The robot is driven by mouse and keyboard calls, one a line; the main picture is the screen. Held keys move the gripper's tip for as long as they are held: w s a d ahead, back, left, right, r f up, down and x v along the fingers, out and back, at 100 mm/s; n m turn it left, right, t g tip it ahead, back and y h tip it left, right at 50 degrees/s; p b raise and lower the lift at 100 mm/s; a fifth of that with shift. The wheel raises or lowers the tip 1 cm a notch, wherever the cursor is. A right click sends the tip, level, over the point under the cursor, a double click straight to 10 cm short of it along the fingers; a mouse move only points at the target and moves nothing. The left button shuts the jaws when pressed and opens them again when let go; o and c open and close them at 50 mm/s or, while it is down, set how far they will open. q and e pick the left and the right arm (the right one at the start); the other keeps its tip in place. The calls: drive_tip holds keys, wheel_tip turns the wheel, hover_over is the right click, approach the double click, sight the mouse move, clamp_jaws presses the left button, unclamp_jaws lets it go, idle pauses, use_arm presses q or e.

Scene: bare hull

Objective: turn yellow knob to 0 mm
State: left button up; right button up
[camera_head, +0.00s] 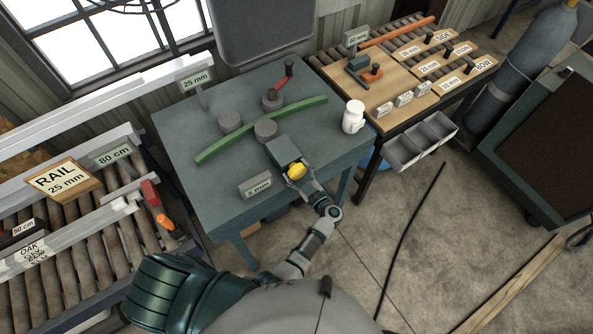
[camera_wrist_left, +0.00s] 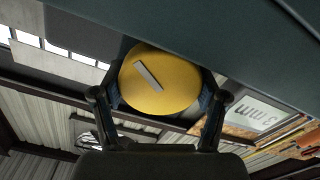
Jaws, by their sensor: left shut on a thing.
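The yellow knob (camera_head: 296,170) sits at the front edge of the blue-grey table, by a dark block. In the left wrist view the knob (camera_wrist_left: 160,80) is a round yellow disc with a pale slanted mark on its face. My left gripper (camera_head: 299,177) is shut on the knob, with one finger on each side of it in the wrist view (camera_wrist_left: 160,100). A grey sign (camera_head: 257,186) stands left of the knob on the table; it ends in "mm", and the wrist view shows a "3 mm" sign (camera_wrist_left: 258,114). My right gripper is not in view.
On the table (camera_head: 225,205) are a curved green strip (camera_head: 225,146), grey round posts (camera_head: 265,130), a red-handled lever (camera_head: 280,82) and a white bottle (camera_head: 353,117). A roller conveyor (camera_head: 90,245) stands left. A wooden-topped bench (camera_head: 375,92) stands at the back right.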

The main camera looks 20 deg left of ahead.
use_arm(q)
drive_tip(key=shift+d+f, duration=0.1)
drive_tip(key=shift+f, duration=0.05)
idle(0.3)
drive_tip(key=o, duration=1)
drive_tip(key=shift+o, duration=0.9)
drive_tip(key=shift+s+d, duration=0.1)
